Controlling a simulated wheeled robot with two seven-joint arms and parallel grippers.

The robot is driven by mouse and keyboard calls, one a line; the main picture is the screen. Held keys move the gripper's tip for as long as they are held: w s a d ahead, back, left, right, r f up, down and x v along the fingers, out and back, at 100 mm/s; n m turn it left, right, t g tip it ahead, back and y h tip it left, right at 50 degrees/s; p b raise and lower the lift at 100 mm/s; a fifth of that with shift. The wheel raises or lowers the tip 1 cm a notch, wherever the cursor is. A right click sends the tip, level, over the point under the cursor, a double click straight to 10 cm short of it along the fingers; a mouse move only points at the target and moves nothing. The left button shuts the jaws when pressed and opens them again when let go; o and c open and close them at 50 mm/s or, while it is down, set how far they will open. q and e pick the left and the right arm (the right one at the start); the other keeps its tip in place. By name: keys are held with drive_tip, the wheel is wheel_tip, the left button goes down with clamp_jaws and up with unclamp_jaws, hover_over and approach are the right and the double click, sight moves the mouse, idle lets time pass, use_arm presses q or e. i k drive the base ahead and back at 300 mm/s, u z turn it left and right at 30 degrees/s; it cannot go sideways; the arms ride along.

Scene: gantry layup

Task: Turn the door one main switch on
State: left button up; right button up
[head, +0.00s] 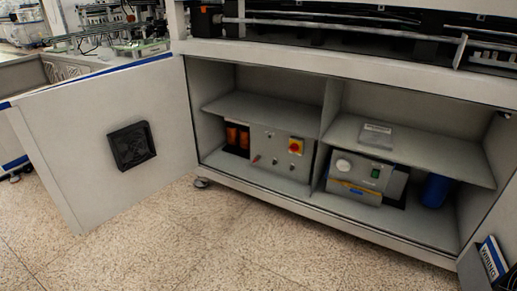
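A red rotary switch on a yellow plate (296,146) sits on the upper right of a grey control panel (270,155) in the left bay of the open cabinet. It looks like the main switch; its exact position is too small to tell. Small knobs and a red-tipped part show lower on the same panel. The open cabinet door (85,125) with a black fan grille (131,146) swings out to the left. Neither of my grippers is in the head view.
A second door edge with a "WIRING" booklet (492,258) is at the lower right. The speckled floor (210,240) in front is clear.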

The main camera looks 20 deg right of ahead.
sight(294, 147)
drive_tip(key=u, duration=0.6)
drive_tip(key=i, duration=1.65)
drive_tip(key=z, duration=0.65)
drive_tip(key=i, duration=1.15)
drive_tip(key=z, duration=1.05)
